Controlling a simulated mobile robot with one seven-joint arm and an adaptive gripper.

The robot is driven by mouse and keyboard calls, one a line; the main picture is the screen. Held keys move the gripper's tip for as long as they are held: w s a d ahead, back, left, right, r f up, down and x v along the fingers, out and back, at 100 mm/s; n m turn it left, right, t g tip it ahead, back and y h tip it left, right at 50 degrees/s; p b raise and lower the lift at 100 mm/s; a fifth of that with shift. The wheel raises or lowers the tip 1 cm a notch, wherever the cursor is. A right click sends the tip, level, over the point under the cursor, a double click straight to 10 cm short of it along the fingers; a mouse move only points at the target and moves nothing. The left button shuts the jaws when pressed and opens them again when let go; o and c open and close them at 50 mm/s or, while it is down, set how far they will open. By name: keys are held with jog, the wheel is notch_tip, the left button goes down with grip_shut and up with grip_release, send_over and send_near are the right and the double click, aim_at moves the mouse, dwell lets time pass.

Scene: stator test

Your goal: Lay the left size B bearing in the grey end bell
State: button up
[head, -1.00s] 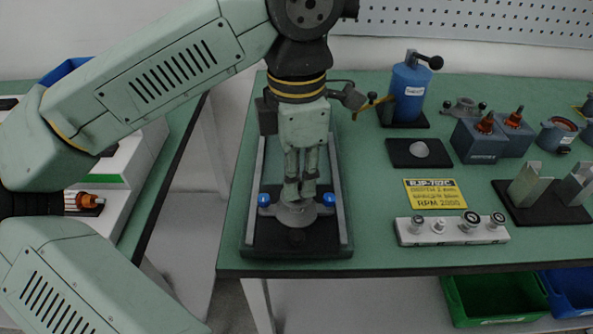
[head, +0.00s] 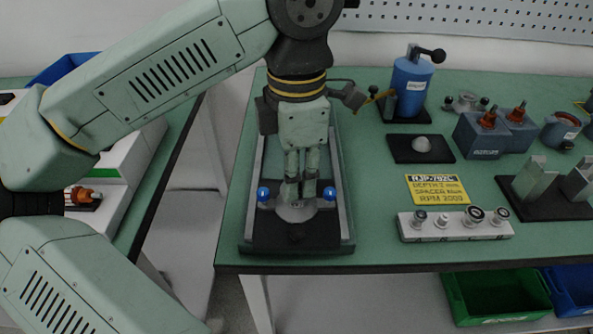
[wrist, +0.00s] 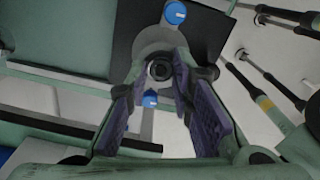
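The grey end bell (head: 297,212) lies in a dark fixture between two blue knobs, near the table's front left. It also shows in the wrist view (wrist: 150,47). My gripper (head: 299,194) points down just over it. In the wrist view, the purple-padded fingers (wrist: 161,76) stand apart. A dark ring (wrist: 160,71) sits at the end bell's centre, in line with the gap between the fingers. I cannot tell whether it is a bearing or the bell's own bore. The white rack (head: 457,233) at right carries several small round metal parts; their sizes cannot be read.
A yellow sign (head: 437,189) lies behind the rack. A blue press (head: 411,86), a black pad with a pale dome (head: 421,146) and blue blocks (head: 484,136) stand further back. The fixture's raised side rails (head: 341,190) flank my gripper. Table between fixture and rack is clear.

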jog(key=o, duration=0.5)
notch_tip(320, 180, up, 12)
dwell(0.6)
jog(key=shift+s, duration=0.1)
dwell(0.4)
